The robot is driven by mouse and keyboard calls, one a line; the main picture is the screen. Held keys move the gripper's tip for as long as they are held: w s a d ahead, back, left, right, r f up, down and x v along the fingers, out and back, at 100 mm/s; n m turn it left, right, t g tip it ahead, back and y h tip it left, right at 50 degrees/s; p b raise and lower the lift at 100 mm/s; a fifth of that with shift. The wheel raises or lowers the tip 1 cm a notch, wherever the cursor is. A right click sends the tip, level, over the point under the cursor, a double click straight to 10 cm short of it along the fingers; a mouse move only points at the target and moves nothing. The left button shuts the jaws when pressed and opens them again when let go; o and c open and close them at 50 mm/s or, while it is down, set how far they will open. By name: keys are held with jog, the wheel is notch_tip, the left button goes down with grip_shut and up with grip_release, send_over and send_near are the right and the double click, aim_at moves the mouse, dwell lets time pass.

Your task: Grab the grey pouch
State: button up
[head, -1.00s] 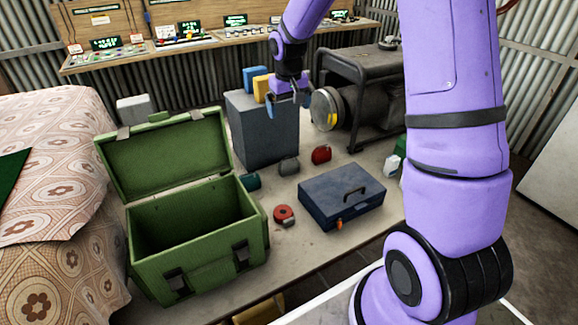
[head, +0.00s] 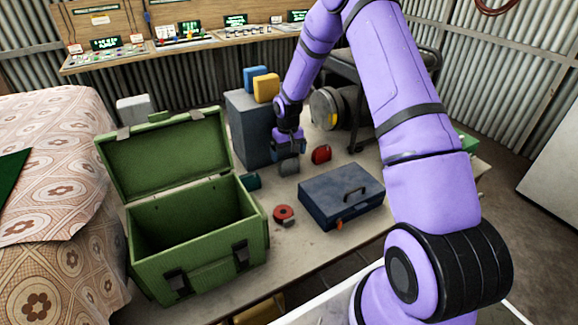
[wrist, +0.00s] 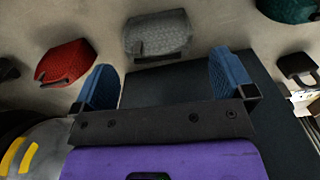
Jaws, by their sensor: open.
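The grey pouch (head: 289,167) sits on the low table, just in front of the tall dark grey box. It also shows in the wrist view (wrist: 158,36), at top centre. My gripper (head: 289,150) is just above the pouch and partly covers it in the head view. In the wrist view my gripper (wrist: 160,78) has its two blue fingers wide apart with nothing between them. The pouch lies beyond the fingertips there, nearer the left finger. I cannot tell whether they touch it.
A red pouch (head: 321,154) and a teal pouch (head: 250,181) flank the grey one. The tall grey box (head: 247,130) stands behind. A blue toolbox (head: 341,196), red tape measure (head: 284,214) and open green chest (head: 190,268) stand nearer. Bare tabletop separates some of them.

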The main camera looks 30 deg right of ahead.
aim_at(289, 165)
jog(key=shift+s+d+f, duration=0.1)
jog(key=shift+s+f, duration=0.05)
jog(key=shift+f, duration=2.95)
jog(key=shift+c, duration=0.5)
jog(key=c, duration=0.5)
